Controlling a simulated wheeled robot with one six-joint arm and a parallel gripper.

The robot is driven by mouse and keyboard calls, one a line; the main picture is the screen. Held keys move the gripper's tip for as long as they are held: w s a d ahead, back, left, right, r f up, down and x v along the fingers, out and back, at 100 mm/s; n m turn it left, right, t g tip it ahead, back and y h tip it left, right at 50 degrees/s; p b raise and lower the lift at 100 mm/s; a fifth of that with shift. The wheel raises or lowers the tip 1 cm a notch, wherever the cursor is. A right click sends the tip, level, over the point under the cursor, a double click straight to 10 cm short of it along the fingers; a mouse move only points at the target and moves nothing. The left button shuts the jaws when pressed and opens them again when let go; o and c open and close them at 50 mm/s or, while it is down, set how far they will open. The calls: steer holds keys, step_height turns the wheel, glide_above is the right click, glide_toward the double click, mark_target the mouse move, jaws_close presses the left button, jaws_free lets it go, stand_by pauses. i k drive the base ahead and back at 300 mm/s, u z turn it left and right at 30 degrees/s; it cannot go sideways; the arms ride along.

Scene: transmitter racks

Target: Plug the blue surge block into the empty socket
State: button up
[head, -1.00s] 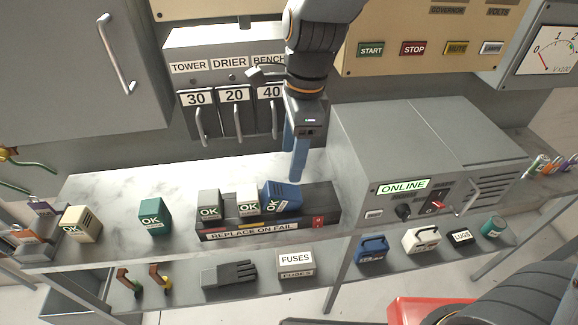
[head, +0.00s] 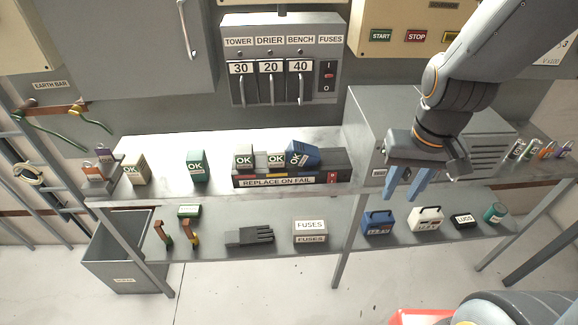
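The blue surge block (head: 303,155) with an OK label sits tilted at the right part of the dark strip (head: 341,163) marked REPLACE ON FAIL. A grey OK block (head: 244,157) and a grey-green OK block (head: 276,160) stand upright to its left on the strip. The empty socket cannot be made out; the blue block's underside is hidden. My gripper (head: 405,196) is well to the right of the blue block, in front of the grey cabinet. Its two blue fingers are apart with nothing between them.
A green OK block (head: 197,166) and a cream block (head: 134,170) stand on the worktop left of the strip. The grey cabinet (head: 375,122) stands right of the strip.

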mark_target(337, 159)
steer(key=u, duration=0.4)
steer(key=k, duration=0.5)
steer(key=u, duration=0.7)
steer(key=i, duration=1.1)
steer(key=z, duration=0.25)
